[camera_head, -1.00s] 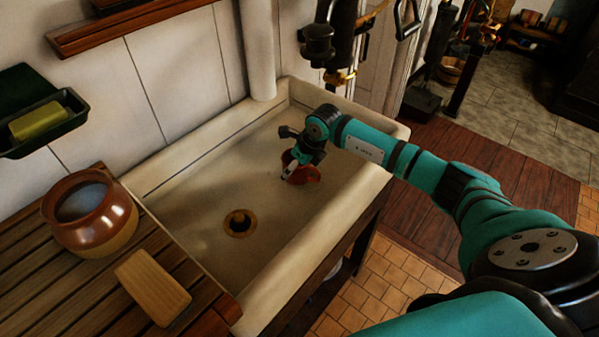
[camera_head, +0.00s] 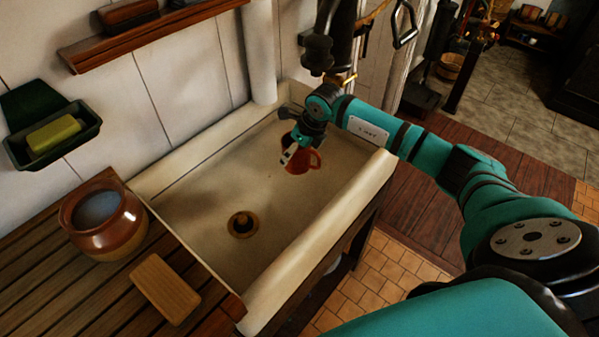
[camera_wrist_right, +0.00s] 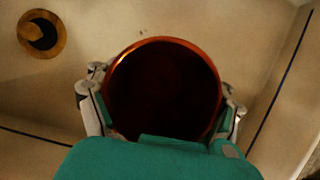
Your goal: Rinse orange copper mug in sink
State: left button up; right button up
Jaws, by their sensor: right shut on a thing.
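The orange copper mug (camera_head: 304,160) is at the far right end of the cream sink (camera_head: 200,222), over its basin. My right gripper (camera_head: 290,152) is shut on it. In the right wrist view the mug's round rim (camera_wrist_right: 212,68) faces the camera, with a finger on either side and a dark inside. In the head view the mug looks roughly upright, with its handle to the right. Whether it touches the sink bottom is hard to tell. A brass drain (camera_head: 242,224) lies in the basin, apart from the mug. My left gripper is not in view.
A dark tap or pump (camera_head: 318,50) stands behind the sink's far corner, near my wrist. A slatted wooden counter (camera_head: 95,290) at left holds a brown pot (camera_head: 104,222) and a wooden block (camera_head: 165,288). A soap dish (camera_head: 52,138) hangs on the wall.

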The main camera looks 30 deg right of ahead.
notch_tip(320, 180, up, 9)
jog(key=p, duration=0.5)
dwell(0.3)
dwell(2.0)
notch_tip(320, 180, up, 4)
jog(key=shift+r+p, duration=0.1)
jog(key=shift+p, duration=0.75)
